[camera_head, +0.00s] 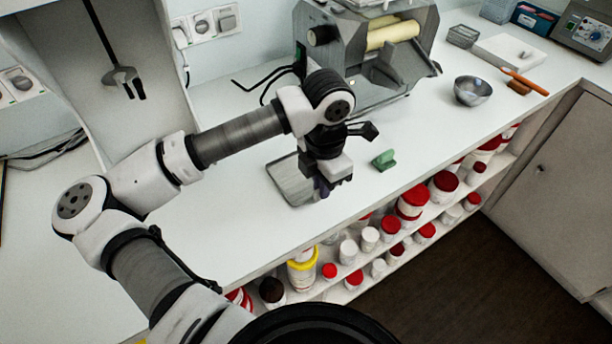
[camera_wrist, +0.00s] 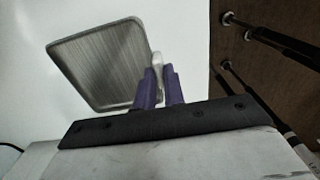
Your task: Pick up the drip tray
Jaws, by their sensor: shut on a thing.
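The drip tray (camera_head: 288,184) is a shallow grey metal tray with rounded corners and a raised rim. It sits near the front edge of the white counter, left of my gripper (camera_head: 322,188). In the wrist view the tray (camera_wrist: 98,65) lies beyond the purple fingers of my gripper (camera_wrist: 160,88). The fingers are shut on the tray's near right rim, where a small pale part (camera_wrist: 157,62) shows between them. In the head view my arm hides the tray's right part. I cannot tell if the tray is clear of the counter.
A green block (camera_head: 384,159) lies right of my gripper. A grey roller machine (camera_head: 365,60) stands behind, with a metal bowl (camera_head: 472,91) and an orange-handled brush (camera_head: 525,82) further right. Several red-lidded jars (camera_head: 412,203) fill the shelf below the counter (camera_head: 225,225).

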